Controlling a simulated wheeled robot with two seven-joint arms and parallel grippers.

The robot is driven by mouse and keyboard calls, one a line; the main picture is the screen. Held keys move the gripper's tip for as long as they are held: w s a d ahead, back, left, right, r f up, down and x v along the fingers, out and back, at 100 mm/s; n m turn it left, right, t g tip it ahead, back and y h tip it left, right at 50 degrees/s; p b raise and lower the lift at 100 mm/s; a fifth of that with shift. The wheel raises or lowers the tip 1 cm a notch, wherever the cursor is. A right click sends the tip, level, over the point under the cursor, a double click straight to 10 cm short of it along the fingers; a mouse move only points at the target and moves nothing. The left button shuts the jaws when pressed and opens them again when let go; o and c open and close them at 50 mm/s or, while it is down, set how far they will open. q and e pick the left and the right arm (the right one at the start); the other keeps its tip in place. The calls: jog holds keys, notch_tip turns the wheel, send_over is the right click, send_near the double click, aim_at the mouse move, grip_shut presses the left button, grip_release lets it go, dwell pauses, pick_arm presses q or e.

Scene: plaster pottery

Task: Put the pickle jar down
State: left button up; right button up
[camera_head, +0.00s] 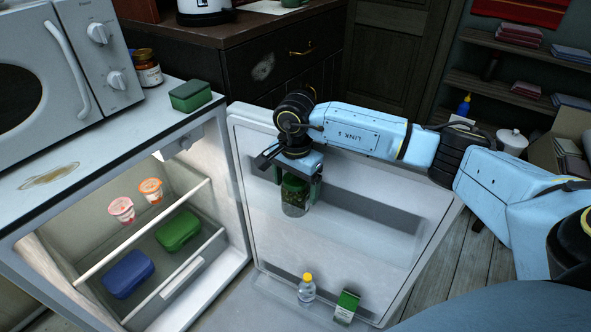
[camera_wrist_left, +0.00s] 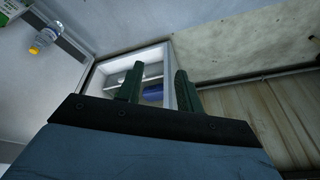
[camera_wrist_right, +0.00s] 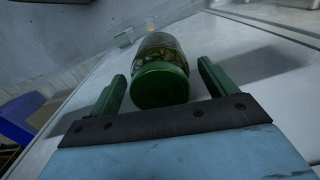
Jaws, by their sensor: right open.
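The pickle jar (camera_head: 294,204), clear glass with a green lid, is upright at the upper shelf of the open fridge door (camera_head: 400,262). Its base appears to rest on that shelf. My right gripper (camera_head: 291,170) is just above the jar, pointing down. In the right wrist view the jar's green lid (camera_wrist_right: 159,86) lies between the spread fingers of my right gripper (camera_wrist_right: 166,84), with gaps on both sides. My left gripper (camera_wrist_left: 156,80) shows only in its own wrist view, with its fingers apart and nothing between them.
A water bottle (camera_head: 306,291) and a green carton (camera_head: 346,307) stand on the lower door shelf. The fridge holds two yogurt cups (camera_head: 121,209), a green box (camera_head: 178,231) and a blue box (camera_head: 128,274). The door shelf right of the jar is free.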

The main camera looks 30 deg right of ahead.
pick_arm(q)
jog(key=a+f+p, duration=0.3)
jog(key=f, duration=0.6)
jog(key=shift+a+f+g+y, duration=0.15)
jog(key=shift+a+g+y, duration=0.05)
jog(key=shift+g+y, duration=0.1)
pick_arm(e)
notch_tip(320, 180, up, 12)
jog(key=shift+c, duration=0.4)
